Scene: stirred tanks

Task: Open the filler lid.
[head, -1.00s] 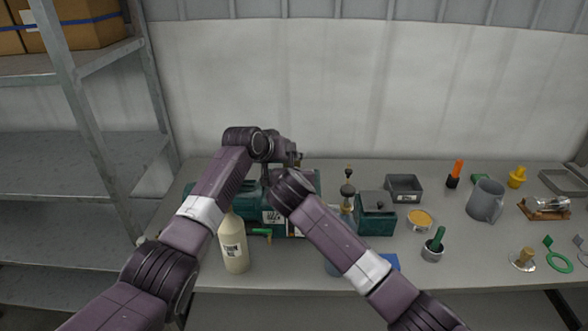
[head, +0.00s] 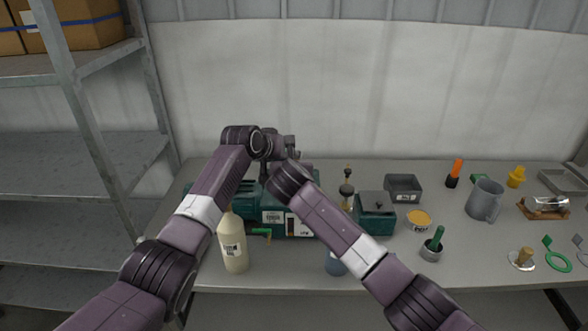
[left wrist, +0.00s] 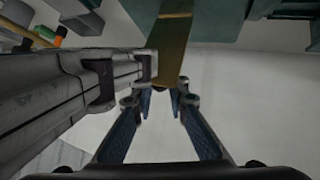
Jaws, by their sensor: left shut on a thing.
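The teal tank (head: 273,228) stands on the bench, partly hidden behind my two arms. I cannot make out its filler lid in the head view. In the left wrist view, my left gripper (left wrist: 160,92) has its fingertips close together at the near end of a flat brass-coloured bar (left wrist: 174,42). It is shut on this bar; whether the bar belongs to the lid is not clear. Teal surfaces (left wrist: 215,18) lie beyond it. My right wrist is above the tank, and its fingers are mostly hidden in the head view.
A cream bottle (head: 233,247) stands in front of the tank. A metal shelf (head: 75,165) stands on the left.

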